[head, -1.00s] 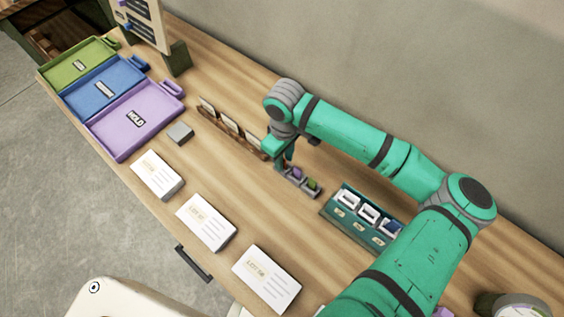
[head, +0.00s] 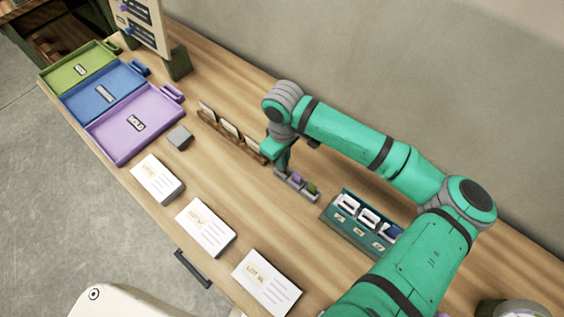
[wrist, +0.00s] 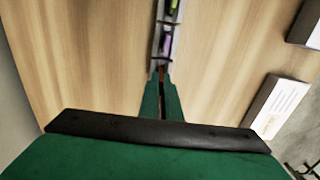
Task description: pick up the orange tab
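The orange tab (wrist: 161,73) shows only as a thin sliver at my fingertips in the wrist view; the fingers hide the rest. My gripper (wrist: 162,88) points down at the near end of a small grey holder (wrist: 155,45), its two green fingers close together with the orange sliver between them. In the head view my gripper (head: 281,168) is at the left end of the holder, and the orange tab cannot be made out. A purple tab (head: 297,178) and a green tab (head: 312,188) stand in the holder, to the right of my fingers.
A teal box (head: 345,220) with cards is right of the holder. A wooden rack (head: 228,132) with cards is to the left. White card stacks (head: 205,228) lie along the front edge. Green, blue and purple trays (head: 135,120) sit at the far left.

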